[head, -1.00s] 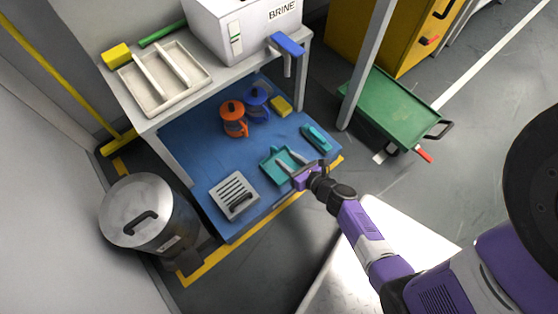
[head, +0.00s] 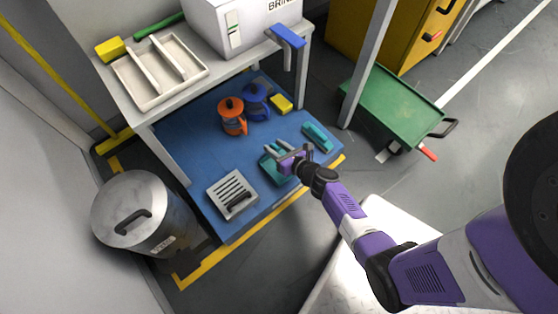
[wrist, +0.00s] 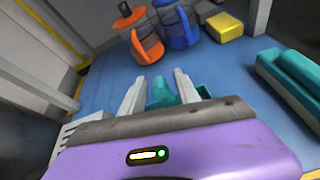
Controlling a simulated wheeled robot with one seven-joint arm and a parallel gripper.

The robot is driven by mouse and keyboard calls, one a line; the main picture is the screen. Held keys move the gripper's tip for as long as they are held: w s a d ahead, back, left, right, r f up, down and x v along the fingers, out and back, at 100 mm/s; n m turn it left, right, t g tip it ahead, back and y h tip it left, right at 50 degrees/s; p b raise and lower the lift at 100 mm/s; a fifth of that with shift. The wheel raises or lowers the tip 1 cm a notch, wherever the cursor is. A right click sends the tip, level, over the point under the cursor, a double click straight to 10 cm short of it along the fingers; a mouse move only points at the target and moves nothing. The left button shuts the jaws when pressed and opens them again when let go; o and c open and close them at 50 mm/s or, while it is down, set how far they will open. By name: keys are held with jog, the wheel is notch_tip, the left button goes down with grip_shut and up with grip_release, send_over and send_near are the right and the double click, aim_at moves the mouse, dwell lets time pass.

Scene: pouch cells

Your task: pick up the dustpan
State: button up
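The teal dustpan (head: 270,168) lies on the blue surface below the white bench, partly hidden by my gripper in the head view. My gripper (head: 272,150) is over it, with its two fingers apart. In the wrist view my gripper (wrist: 158,82) is open, and part of the teal dustpan (wrist: 161,93) shows between and beyond the two grey fingers. I see no finger clearly touching it. The rest of the dustpan is hidden behind the purple gripper body.
A teal brush-like item (head: 318,137) lies to the right. Orange (head: 231,117) and blue (head: 255,102) jugs and a yellow block (head: 281,103) stand behind. A slotted grey tray (head: 232,193) lies to the left. The bench top (head: 160,108) overhangs the back.

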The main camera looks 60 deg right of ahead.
grip_shut()
dwell(1.2)
